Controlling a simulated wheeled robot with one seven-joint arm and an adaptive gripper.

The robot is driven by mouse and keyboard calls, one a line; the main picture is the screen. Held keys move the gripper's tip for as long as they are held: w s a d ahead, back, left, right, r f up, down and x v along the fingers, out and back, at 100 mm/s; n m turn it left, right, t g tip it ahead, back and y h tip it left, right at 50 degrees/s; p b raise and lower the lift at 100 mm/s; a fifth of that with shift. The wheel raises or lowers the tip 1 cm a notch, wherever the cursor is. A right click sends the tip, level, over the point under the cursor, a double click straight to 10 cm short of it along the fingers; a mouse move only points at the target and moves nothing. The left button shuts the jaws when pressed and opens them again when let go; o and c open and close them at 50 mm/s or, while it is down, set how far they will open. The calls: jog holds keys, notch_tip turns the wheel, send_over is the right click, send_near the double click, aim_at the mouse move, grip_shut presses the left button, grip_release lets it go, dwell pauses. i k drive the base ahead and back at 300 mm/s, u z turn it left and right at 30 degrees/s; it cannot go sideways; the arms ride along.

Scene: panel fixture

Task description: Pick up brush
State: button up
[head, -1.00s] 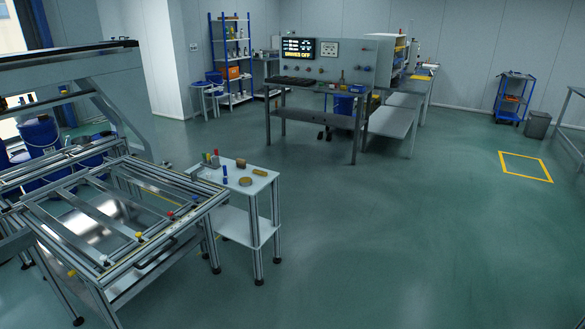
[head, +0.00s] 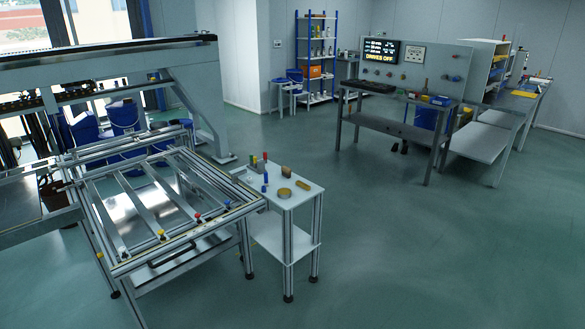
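A small white-topped side table (head: 307,197) stands at the right end of the metal frame fixture. My gripper and arm are not in view.
The metal frame fixture (head: 160,258) with coloured knobs fills the left. Blue buckets (head: 124,117) stand behind it. A workbench with a panel (head: 394,119) stands at the back right. The green floor (head: 430,260) right of the side table is clear.

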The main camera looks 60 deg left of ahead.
aim_at(286, 171)
jog(key=u, duration=0.25)
jog(key=i, duration=1.65)
jog(key=u, duration=1.15)
jog(key=i, duration=1.1)
jog(key=u, duration=1.05)
